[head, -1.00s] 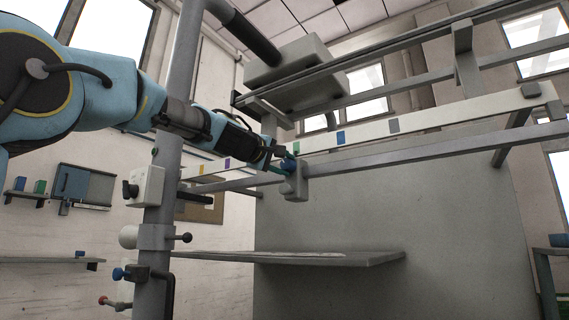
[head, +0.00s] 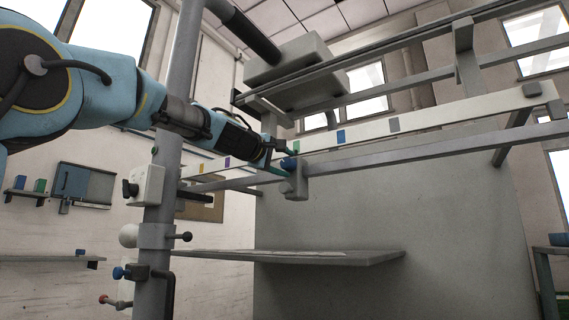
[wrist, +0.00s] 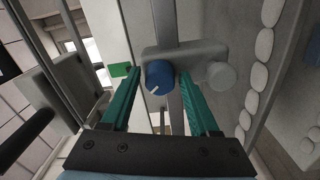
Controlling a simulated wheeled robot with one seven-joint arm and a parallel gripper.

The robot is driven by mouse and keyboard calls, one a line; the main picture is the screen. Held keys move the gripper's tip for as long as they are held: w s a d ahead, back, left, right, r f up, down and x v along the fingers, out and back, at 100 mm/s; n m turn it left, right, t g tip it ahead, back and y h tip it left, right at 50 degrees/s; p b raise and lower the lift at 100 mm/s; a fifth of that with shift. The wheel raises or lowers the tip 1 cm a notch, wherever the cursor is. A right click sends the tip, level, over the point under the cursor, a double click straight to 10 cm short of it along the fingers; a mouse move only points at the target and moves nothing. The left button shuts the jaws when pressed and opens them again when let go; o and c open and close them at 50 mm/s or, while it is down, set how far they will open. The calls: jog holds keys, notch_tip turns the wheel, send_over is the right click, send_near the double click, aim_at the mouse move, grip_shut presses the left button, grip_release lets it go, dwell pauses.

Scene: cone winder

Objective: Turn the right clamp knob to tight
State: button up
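The blue clamp knob (head: 289,163) sits on a grey clamp block (head: 296,184) on the lower rail. In the wrist view the knob (wrist: 158,74) has a short white mark pointing to the lower left. My gripper (head: 286,161) is at the knob. In the wrist view my gripper (wrist: 160,79) is open, with one green finger on each side of the knob and gaps between. The clamp block (wrist: 190,55) is beyond the fingertips, with a round grey part at its right. No tight marking is legible.
A white rail with coloured markers (head: 415,123) runs just above and behind the knob. A grey column (head: 160,215) with a white switch box (head: 147,186) stands at left. A grey shelf (head: 300,257) lies below; the space between is clear.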

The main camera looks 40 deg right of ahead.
jog(key=shift+o, duration=0.9)
jog(key=b+v, duration=0.5)
jog(key=v, duration=0.5)
jog(key=shift+a, duration=0.35)
jog(key=shift+s, duration=0.1)
